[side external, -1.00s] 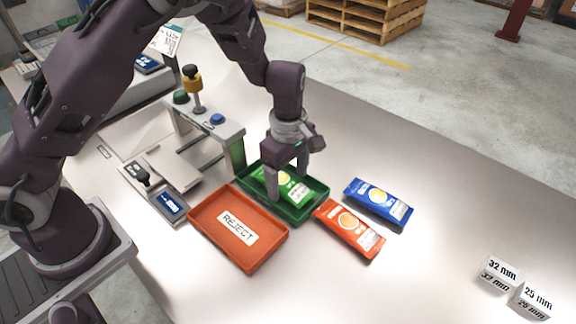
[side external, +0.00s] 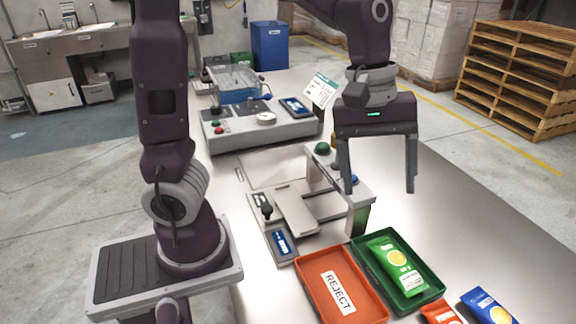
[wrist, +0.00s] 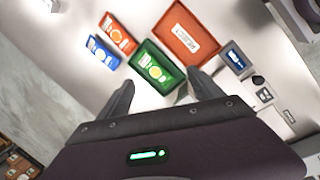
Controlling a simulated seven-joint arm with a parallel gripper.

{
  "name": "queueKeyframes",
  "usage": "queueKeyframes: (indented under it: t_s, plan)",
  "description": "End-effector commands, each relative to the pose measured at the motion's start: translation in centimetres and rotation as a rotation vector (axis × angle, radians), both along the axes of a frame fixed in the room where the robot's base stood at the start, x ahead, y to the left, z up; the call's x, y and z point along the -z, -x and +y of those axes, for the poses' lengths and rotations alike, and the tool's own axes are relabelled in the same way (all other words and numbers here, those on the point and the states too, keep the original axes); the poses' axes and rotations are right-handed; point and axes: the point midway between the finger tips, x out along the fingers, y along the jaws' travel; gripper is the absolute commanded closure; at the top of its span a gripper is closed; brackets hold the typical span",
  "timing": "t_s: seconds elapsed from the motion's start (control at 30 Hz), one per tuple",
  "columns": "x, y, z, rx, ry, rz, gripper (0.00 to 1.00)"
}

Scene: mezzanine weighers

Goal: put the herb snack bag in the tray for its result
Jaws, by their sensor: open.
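The green herb snack bag (side external: 396,264) lies flat inside the green tray (side external: 437,288), and the same bag (wrist: 153,68) shows in the wrist view. The orange tray marked REJECT (side external: 313,286) stands right beside the green tray and is empty; it also shows in the wrist view (wrist: 181,20). My gripper (side external: 380,190) is open and empty, raised well above the table behind the trays. In the wrist view my gripper's fingers (wrist: 165,92) are spread apart with nothing between them.
An orange bag (side external: 440,312) and a blue bag (side external: 490,306) lie beside the green tray. A small weigher (side external: 297,212) with a display (side external: 282,243) and a grey gantry (side external: 345,180) stand behind the trays. A larger machine (side external: 262,125) stands farther back. The table's right side is clear.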

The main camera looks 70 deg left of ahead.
Motion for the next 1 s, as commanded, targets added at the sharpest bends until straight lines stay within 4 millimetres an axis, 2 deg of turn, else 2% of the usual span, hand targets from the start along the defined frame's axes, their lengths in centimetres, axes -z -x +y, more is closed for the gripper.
queueKeyframes:
  t_s: [0.03,0.1,0.2,0.3,0.47,1.0]
  plan:
    - [-2.0,2.7,0.9,0.131,-0.006,-0.089,0.24]
    - [-3.6,6.6,2.0,0.353,-0.075,-0.217,0.24]
    - [-4.0,11.1,3.3,0.616,-0.236,-0.353,0.24]
    - [-3.5,13.7,4.2,0.781,-0.384,-0.414,0.24]
    - [-2.9,15.0,4.7,0.876,-0.475,-0.431,0.24]
    - [-3.0,14.9,4.7,0.875,-0.472,-0.432,0.24]
